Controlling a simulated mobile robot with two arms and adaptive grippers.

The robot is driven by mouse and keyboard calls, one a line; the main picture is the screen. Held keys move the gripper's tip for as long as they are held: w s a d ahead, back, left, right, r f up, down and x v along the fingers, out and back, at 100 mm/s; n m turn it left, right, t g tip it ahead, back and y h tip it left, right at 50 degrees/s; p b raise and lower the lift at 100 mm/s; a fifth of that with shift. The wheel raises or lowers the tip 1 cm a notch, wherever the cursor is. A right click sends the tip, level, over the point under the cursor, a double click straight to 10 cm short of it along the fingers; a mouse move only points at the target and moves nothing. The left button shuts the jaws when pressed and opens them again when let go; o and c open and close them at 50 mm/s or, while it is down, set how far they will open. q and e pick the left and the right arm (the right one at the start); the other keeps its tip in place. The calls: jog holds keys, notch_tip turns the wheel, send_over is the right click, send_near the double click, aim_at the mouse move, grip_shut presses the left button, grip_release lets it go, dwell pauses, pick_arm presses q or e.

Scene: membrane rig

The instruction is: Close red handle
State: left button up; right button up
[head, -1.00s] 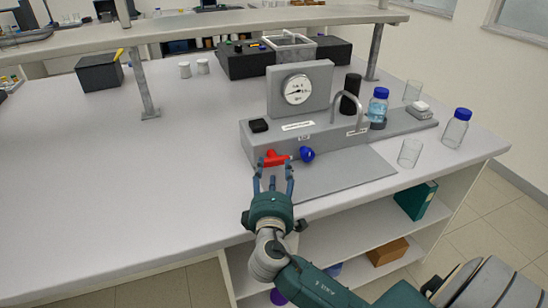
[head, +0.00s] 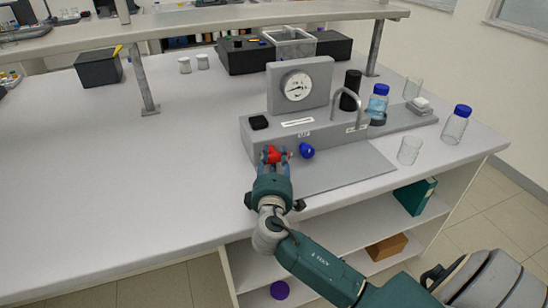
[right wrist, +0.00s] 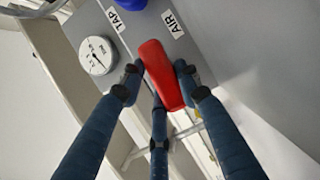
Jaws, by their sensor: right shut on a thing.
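The red handle (head: 273,154) is on the front face of the grey rig (head: 325,143), left of a blue knob (head: 307,151). My right gripper (head: 275,160) is at the handle, with its fingers shut around it. The fingers partly hide the handle in the head view. My left gripper is not in view.
A gauge (head: 296,86) stands on the rig, beside a curved tap (head: 347,100). Glass beakers (head: 409,150) and blue-capped bottles (head: 455,125) stand to the right. The bench left of the rig (head: 180,150) is clear. A shelf (head: 220,22) runs above the back.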

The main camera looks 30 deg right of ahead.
jog(key=shift+m, duration=0.3)
jog(key=shift+r+m+g+y+p, duration=0.2)
jog(key=shift+m+y+p, duration=0.15)
jog(key=shift+m+p, duration=0.25)
jog(key=shift+r+m+g+y+p, duration=0.1)
jog(key=shift+m+g+y+p, duration=0.1)
jog(key=shift+m+y+p, duration=0.25)
jog(key=shift+s+d+m+y+p, duration=0.1)
jog(key=shift+m+y+p, duration=0.05)
jog(key=shift+m+p, duration=0.5)
jog(key=shift+d+m+y+p, duration=0.1)
jog(key=shift+m+y+p, duration=0.05)
jog(key=shift+m+p, duration=0.4)
jog(key=m+y+p, duration=0.1)
jog(key=p, duration=0.1)
jog(key=m+y+p, duration=0.1)
jog(key=m+p, duration=0.1)
jog(key=m+y+p, duration=0.1)
jog(key=p, duration=0.1)
jog(key=shift+d+m+g, duration=0.25)
jog(key=shift+d+g, duration=0.05)
jog(key=shift+d+f+m+y+p, duration=0.15)
jog(key=shift+m+y+p, duration=0.55)
jog(key=shift+m+p, duration=0.4)
jog(key=shift+f+m+y+p, duration=0.1)
jog(key=shift+m+y+p, duration=0.2)
jog(key=shift+p, duration=0.15)
